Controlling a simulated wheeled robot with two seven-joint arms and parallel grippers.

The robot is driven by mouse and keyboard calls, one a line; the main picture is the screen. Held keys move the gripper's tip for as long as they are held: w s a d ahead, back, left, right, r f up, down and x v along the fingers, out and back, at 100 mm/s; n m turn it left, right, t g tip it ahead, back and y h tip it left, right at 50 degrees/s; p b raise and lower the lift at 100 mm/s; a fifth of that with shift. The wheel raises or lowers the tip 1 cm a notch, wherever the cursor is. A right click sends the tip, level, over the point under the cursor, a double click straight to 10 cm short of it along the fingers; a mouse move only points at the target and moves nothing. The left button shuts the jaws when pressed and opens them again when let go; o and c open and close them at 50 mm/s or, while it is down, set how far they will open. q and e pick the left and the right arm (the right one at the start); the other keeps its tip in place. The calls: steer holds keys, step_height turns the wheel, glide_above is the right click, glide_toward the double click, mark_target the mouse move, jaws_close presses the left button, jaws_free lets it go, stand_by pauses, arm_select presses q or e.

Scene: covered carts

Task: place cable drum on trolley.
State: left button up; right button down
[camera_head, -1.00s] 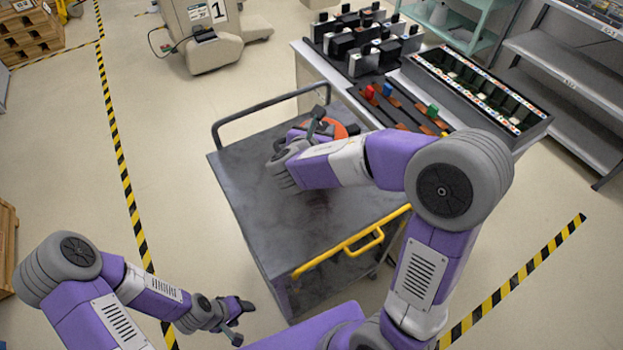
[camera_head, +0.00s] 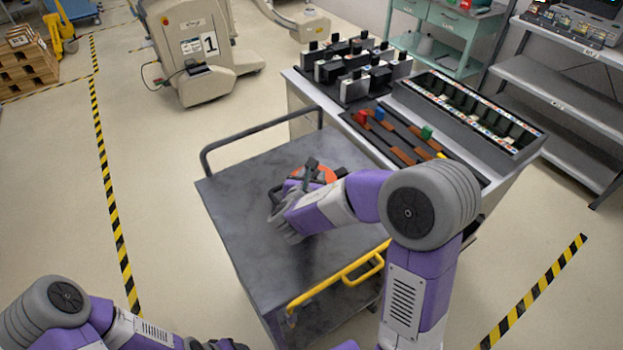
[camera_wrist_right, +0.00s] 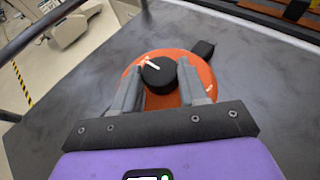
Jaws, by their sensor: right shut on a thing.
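The cable drum (camera_wrist_right: 197,77) has an orange flange and a black hub. In the right wrist view my right gripper (camera_wrist_right: 160,82) is shut on its hub, one finger on each side. In the head view the orange drum (camera_head: 327,174) shows partly behind my right gripper (camera_head: 311,178), over the far part of the grey trolley top (camera_head: 260,268). I cannot tell whether the drum touches the trolley top. My left gripper (camera_head: 222,345) is at the bottom edge, partly cut off, away from the drum.
The trolley has a dark rail (camera_head: 258,128) at its far end and a yellow handle (camera_head: 345,275) nearer me. A bench with a parts tray (camera_head: 470,110) stands right behind it. Shelves (camera_head: 570,100) stand farther right.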

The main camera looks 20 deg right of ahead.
steer(key=shift+r, duration=0.15)
steer(key=c, duration=0.6)
jaws_free()
steer(key=shift+f, duration=0.2)
steer(key=shift+r, duration=0.25)
steer(key=p+v, duration=0.2)
steer(key=v, duration=1)
steer(key=shift+p, duration=0.3)
steer(key=shift+f, duration=0.1)
